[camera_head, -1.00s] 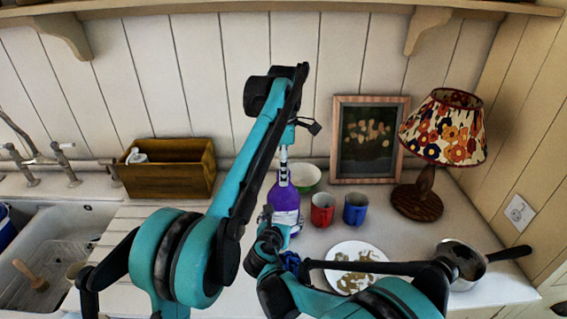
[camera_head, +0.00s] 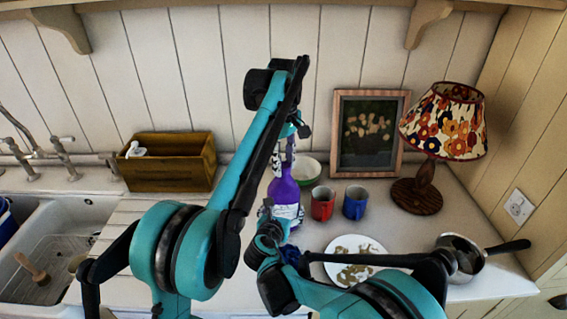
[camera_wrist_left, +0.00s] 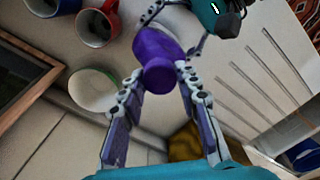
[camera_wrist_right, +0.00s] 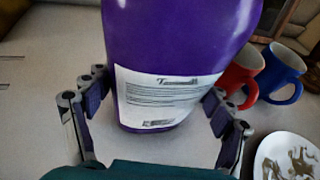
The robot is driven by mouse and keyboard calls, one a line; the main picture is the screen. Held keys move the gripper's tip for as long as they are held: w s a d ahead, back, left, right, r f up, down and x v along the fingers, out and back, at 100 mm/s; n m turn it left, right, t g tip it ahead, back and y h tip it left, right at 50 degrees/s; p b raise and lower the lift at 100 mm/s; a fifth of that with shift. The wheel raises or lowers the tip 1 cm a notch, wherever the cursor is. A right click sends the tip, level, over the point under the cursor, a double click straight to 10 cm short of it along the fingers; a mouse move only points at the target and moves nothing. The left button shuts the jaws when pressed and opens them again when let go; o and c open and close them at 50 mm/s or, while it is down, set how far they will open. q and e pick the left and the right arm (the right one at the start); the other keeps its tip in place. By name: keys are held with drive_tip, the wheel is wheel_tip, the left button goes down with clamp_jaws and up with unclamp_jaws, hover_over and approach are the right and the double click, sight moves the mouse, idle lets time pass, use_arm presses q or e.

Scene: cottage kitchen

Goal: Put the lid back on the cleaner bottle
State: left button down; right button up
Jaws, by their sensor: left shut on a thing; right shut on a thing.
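The purple cleaner bottle (camera_head: 283,198) stands upright on the counter, its white label facing me. It also shows in the left wrist view (camera_wrist_left: 157,45) and fills the right wrist view (camera_wrist_right: 180,40). My right gripper (camera_wrist_right: 155,98) is shut on its body, a finger on each side of the label. My left gripper (camera_wrist_left: 158,72) is above the bottle, shut on the round purple lid (camera_wrist_left: 158,77). In the head view the left gripper (camera_head: 284,162) is at the bottle's top. The lid lines up over the neck; I cannot tell whether they touch.
A red mug (camera_head: 322,204), a blue mug (camera_head: 356,203) and a green-white bowl (camera_head: 307,169) stand close by. A plate (camera_head: 375,246), saucepan (camera_head: 462,256), lamp (camera_head: 430,190) and picture frame (camera_head: 371,98) are to the right. A wooden box (camera_head: 170,170) and sink are left.

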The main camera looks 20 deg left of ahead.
use_arm(q)
drive_tip(key=m, duration=0.7)
drive_tip(key=shift+m, duration=0.3)
drive_tip(key=m, duration=0.4)
drive_tip(key=shift+m, duration=0.3)
drive_tip(key=m, duration=1)
drive_tip(key=shift+f, duration=0.1)
drive_tip(key=c, duration=1.1)
unclamp_jaws()
drive_tip(key=shift+r, duration=2.3)
